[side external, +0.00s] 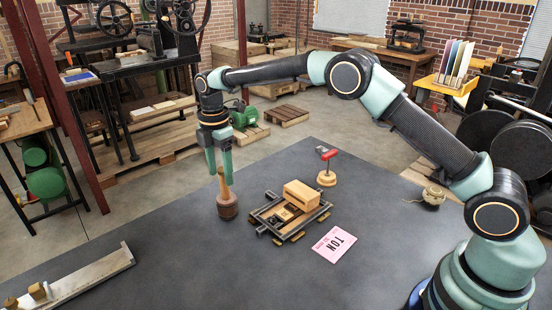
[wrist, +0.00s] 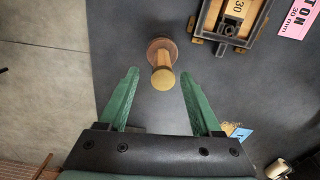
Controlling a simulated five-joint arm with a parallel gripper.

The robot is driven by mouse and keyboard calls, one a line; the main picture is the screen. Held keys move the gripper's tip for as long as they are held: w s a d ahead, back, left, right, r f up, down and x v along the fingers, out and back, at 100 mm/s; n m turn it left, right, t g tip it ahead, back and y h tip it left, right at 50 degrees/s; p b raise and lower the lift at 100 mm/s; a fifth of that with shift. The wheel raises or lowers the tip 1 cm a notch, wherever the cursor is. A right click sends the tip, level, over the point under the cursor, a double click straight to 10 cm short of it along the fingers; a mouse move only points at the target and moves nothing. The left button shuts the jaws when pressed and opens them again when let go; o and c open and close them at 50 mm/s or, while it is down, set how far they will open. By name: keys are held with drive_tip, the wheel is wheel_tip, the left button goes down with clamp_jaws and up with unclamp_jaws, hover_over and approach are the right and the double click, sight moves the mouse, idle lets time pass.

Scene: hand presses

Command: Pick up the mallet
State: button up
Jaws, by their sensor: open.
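The mallet (side external: 227,205) stands upright on the grey table, its dark round wooden head down and its lighter handle pointing up. In the wrist view the mallet (wrist: 162,78) is seen from above, just beyond the fingertips and roughly midway between them. My gripper (side external: 219,174) points down, its green fingers close around or beside the top of the handle in the side view. In the wrist view my gripper (wrist: 160,72) is open, with a wide gap and nothing held.

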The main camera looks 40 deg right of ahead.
sight(226, 193)
drive_tip(key=f, duration=0.5)
drive_tip(key=shift+s+d, duration=0.1)
drive_tip(key=shift+d, duration=0.2)
clamp_jaws()
